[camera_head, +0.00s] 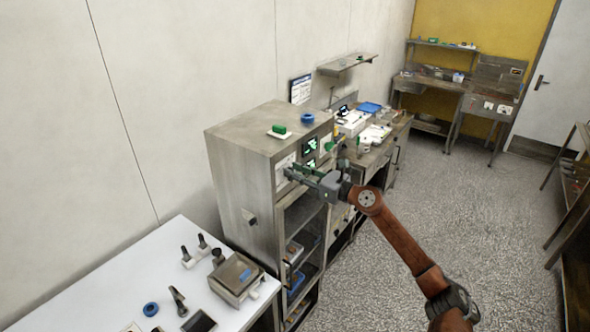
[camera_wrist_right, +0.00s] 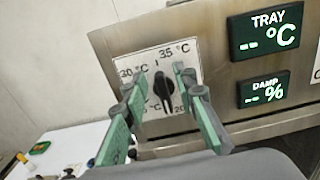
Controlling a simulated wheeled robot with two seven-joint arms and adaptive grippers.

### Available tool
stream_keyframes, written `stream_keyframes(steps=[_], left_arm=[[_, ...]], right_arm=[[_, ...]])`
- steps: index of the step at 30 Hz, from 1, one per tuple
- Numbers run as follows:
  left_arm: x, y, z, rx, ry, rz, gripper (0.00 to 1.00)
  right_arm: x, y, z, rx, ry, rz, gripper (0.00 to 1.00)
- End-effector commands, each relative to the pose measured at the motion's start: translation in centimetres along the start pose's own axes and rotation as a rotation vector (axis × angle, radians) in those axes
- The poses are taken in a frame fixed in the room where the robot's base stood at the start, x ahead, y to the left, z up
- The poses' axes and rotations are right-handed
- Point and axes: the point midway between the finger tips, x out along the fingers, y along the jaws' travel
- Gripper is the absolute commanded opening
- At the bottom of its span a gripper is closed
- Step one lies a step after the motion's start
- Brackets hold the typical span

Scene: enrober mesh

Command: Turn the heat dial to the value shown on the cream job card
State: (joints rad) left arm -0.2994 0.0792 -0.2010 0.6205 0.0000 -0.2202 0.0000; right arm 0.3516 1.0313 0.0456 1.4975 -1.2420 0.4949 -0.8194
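The heat dial is a black knob (camera_wrist_right: 162,90) on a white plate (camera_wrist_right: 186,50) on the steel cabinet's front. The plate reads 30 °C at upper left and 35 °C at the top; a lower-right label is partly hidden. The knob stands nearly upright; I cannot tell its exact setting. My right gripper (camera_wrist_right: 160,82) is open, with one green finger on either side of the knob. Contact is unclear. In the head view, the right gripper (camera_head: 290,172) reaches the cabinet front. I cannot pick out the cream job card. My left gripper is not in view.
The steel cabinet (camera_head: 238,160) has a TRAY display (camera_wrist_right: 265,33) and a DAMP display (camera_wrist_right: 264,91), both showing dashes. A white table (camera_head: 105,285) with tools is at lower left. A cluttered bench (camera_head: 377,152) stands beyond the cabinet. Open floor (camera_head: 470,215) lies right.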

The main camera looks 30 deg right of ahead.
Motion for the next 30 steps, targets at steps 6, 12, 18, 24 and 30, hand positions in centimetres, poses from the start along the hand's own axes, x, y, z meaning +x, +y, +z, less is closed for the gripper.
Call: stream_keyframes(steps=[6, 12, 18, 24, 30], left_arm=[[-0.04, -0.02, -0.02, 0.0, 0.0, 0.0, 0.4], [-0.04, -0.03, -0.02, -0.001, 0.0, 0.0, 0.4], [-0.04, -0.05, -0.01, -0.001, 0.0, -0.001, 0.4], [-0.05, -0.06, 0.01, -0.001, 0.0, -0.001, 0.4], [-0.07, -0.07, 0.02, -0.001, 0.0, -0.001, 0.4]], right_arm=[[0.27, 0.01, -0.13, 0.001, 0.001, 0.0, 0.26], [0.25, 0.01, -0.12, 0.001, 0.001, 0.0, 0.18], [0.24, 0.0, -0.1, 0.001, 0.001, 0.0, 0.04], [0.22, -0.03, -0.09, 0.001, 0.001, -0.001, 0.0], [0.2, -0.06, -0.07, 0.004, 0.001, -0.001, 0.0]])
